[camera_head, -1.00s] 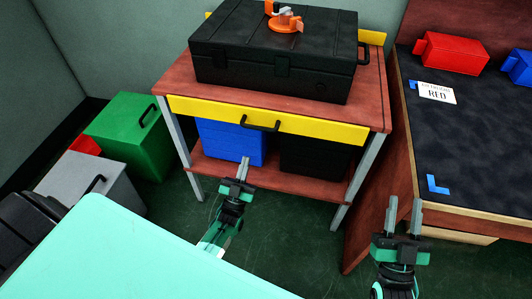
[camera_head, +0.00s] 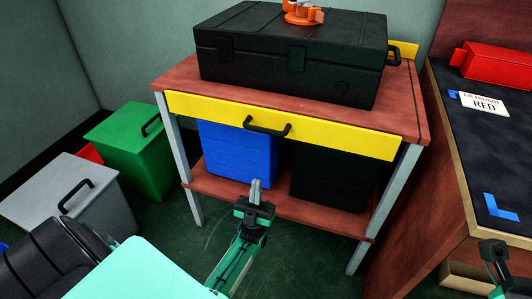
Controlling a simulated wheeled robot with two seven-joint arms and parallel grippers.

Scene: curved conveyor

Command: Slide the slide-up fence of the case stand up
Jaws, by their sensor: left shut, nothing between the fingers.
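The case stand (camera_head: 176,76) is a red-brown table with grey legs and a lower shelf. Its yellow front fence (camera_head: 345,137) carries a black handle (camera_head: 267,128) and sits low along the front edge, about level with the top. A black case (camera_head: 300,62) lies on the stand behind the fence. My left gripper (camera_head: 256,188) is shut and empty, pointing up. In the picture it is below the handle, apart from it, in front of the lower shelf. My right gripper (camera_head: 494,252) is at the lower right edge; its fingers cannot be made out.
A blue bin (camera_head: 236,150) and a black bin (camera_head: 328,178) stand on the lower shelf. Green (camera_head: 125,145) and grey (camera_head: 65,195) bins stand at left. A dark-topped workbench (camera_head: 465,145) with a red box (camera_head: 497,63) stands at right.

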